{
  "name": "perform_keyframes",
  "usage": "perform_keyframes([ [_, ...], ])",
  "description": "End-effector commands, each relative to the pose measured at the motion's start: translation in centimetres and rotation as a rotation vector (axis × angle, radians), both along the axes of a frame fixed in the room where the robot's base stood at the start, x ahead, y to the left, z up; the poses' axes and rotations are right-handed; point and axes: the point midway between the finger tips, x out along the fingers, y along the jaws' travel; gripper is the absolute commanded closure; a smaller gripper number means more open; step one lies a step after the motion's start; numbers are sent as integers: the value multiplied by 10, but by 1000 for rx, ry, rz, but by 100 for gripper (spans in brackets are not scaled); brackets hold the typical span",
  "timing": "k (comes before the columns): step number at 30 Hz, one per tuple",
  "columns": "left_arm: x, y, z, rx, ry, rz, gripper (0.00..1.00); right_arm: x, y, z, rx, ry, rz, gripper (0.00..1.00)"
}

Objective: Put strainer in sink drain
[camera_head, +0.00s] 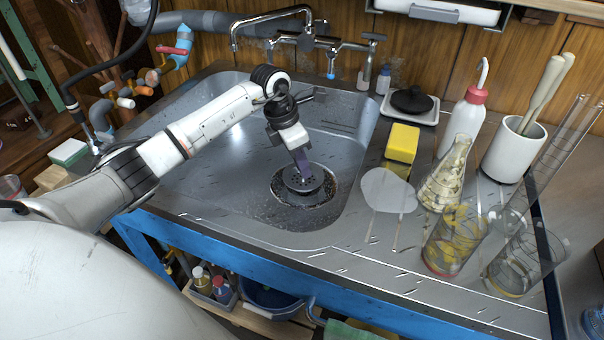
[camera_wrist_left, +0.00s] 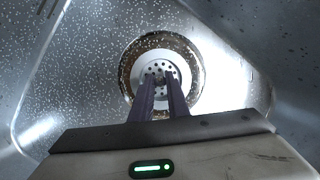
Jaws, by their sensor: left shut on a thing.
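The strainer (camera_head: 293,182) is a small round grey disc with holes. It shows in the left wrist view (camera_wrist_left: 178,71) as a pale perforated disc inside the dark, speckled ring of the drain (camera_wrist_left: 131,64). In the head view the drain (camera_head: 308,216) is a round recess in the sink floor. My left gripper (camera_head: 306,177) points down into the sink with its purple fingers shut on the strainer's middle. The fingertips also show in the wrist view (camera_wrist_left: 161,82). The strainer is over or within the drain opening; I cannot tell whether it rests there. My right gripper is not in view.
The steel sink (camera_head: 225,185) surrounds my left gripper, with a faucet (camera_head: 305,42) behind. On the counter at right stand a yellow sponge (camera_head: 402,143), a flask (camera_head: 446,175), a beaker (camera_head: 455,240), a wash bottle (camera_head: 466,118) and a white pot (camera_head: 508,151).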

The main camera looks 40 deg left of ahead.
Motion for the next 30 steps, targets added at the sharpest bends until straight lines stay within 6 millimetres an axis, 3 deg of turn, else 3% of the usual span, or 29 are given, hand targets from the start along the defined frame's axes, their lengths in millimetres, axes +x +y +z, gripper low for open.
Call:
perform_keyframes([
  [4,-1,-1,-24,-2,3,0,100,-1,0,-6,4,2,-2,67],
  [15,0,0,-29,0,0,0,100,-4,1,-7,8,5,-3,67],
  [16,0,0,-29,0,0,0,84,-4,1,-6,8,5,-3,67],
  [19,0,0,-28,0,0,0,67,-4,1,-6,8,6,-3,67],
  [30,0,0,-22,0,0,0,67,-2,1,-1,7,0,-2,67],
])
